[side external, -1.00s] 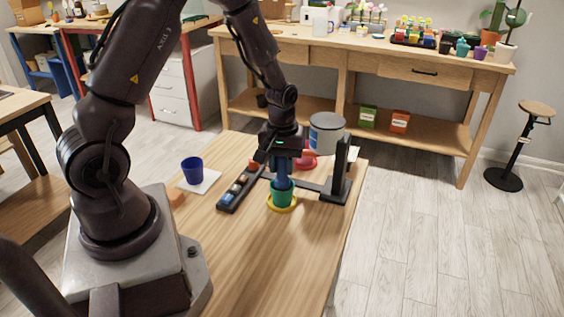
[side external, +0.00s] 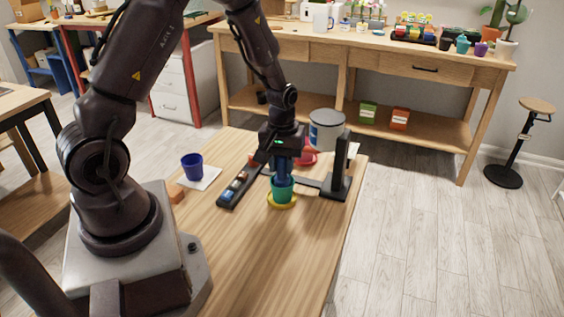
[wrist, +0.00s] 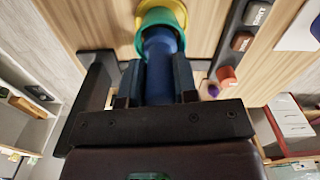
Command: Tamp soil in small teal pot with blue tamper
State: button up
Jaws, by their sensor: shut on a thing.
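The small teal pot (side external: 281,189) stands on a yellow saucer (side external: 284,203) on the wooden table; it also shows in the wrist view (wrist: 160,17). My gripper (side external: 282,160) is directly above the pot, pointing down, and is shut on the blue tamper (side external: 284,173). In the wrist view the tamper (wrist: 160,65) lies between both fingers. Its lower end is inside the pot's mouth. The soil is hidden by the tamper and pot rim, so I cannot tell if the tamper touches it.
A black rack with colored blocks (side external: 233,190) lies left of the pot. A black stand (side external: 340,175) rises close on the right. A grey can (side external: 326,130) and a red dish (side external: 307,157) are behind. A blue cup (side external: 192,167) sits on a white sheet. The front table is clear.

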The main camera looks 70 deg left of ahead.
jog(key=shift+f, duration=0.55)
dwell(0.4)
dwell(0.6)
jog(key=shift+r, duration=3.65)
jog(key=shift+d, duration=0.1)
